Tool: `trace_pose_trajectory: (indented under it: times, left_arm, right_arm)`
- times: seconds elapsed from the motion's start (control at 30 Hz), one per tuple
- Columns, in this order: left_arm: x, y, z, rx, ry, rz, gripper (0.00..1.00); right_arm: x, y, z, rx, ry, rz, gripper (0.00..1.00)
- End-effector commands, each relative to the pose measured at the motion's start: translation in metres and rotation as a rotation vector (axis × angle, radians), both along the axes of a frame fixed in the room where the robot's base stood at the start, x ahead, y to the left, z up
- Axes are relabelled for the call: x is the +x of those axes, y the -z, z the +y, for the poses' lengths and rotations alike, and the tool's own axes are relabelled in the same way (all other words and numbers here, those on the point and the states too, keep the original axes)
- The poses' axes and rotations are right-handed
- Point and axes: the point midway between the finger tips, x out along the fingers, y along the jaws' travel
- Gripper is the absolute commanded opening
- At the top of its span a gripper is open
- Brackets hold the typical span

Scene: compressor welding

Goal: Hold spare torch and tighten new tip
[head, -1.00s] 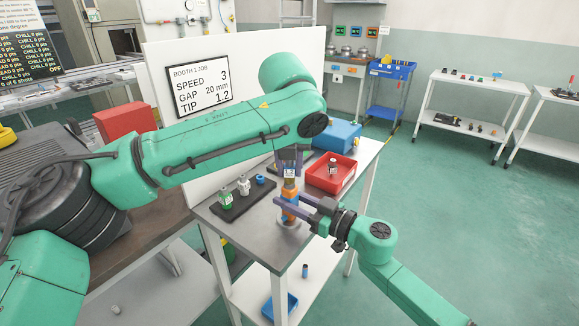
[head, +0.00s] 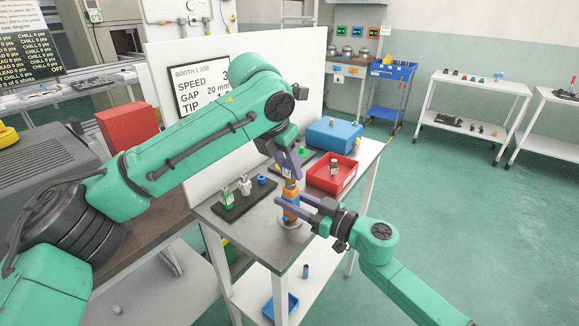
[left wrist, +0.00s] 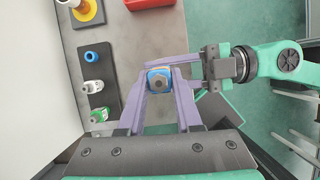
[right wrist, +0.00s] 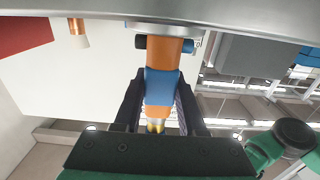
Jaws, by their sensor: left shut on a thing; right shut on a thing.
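The spare torch (head: 291,206) is orange with a blue band and stands upright at the front right of the table, on a round grey base. My right gripper (head: 307,207) comes from the right and is shut around its body. In the right wrist view the torch (right wrist: 162,90) sits between both fingers, with a gold end (right wrist: 155,126) showing.
A black tray (head: 238,211) with green, white and blue pieces lies left of the torch. A red bin (head: 345,180) with a labelled piece stands behind right, beside a blue box (head: 333,134). A white job board (head: 160,75) rises behind the table.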

Motion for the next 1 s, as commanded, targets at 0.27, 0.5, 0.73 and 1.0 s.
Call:
trace_pose_trajectory:
  times: [0.27, 0.5, 0.73, 1.0]
  left_arm:
    - [0.0, 0.0, 0.0, 0.002, 0.001, 0.0, 0.68]
    - [-0.002, -0.005, 0.001, -0.001, 0.0, -0.001, 0.68]
    - [-0.017, -0.054, 0.014, -0.002, 0.0, -0.004, 0.68]
    - [-0.034, -0.106, 0.028, 0.0, -0.001, 0.0, 0.68]
  right_arm:
    - [0.0, 0.001, 0.0, 0.0, -0.001, 0.001, 0.0]
    - [0.0, 0.001, 0.0, 0.0, -0.001, 0.001, 0.0]
    - [0.0, 0.001, 0.0, 0.0, -0.001, 0.001, 0.0]
    - [0.0, 0.001, 0.0, 0.0, -0.001, 0.001, 0.0]
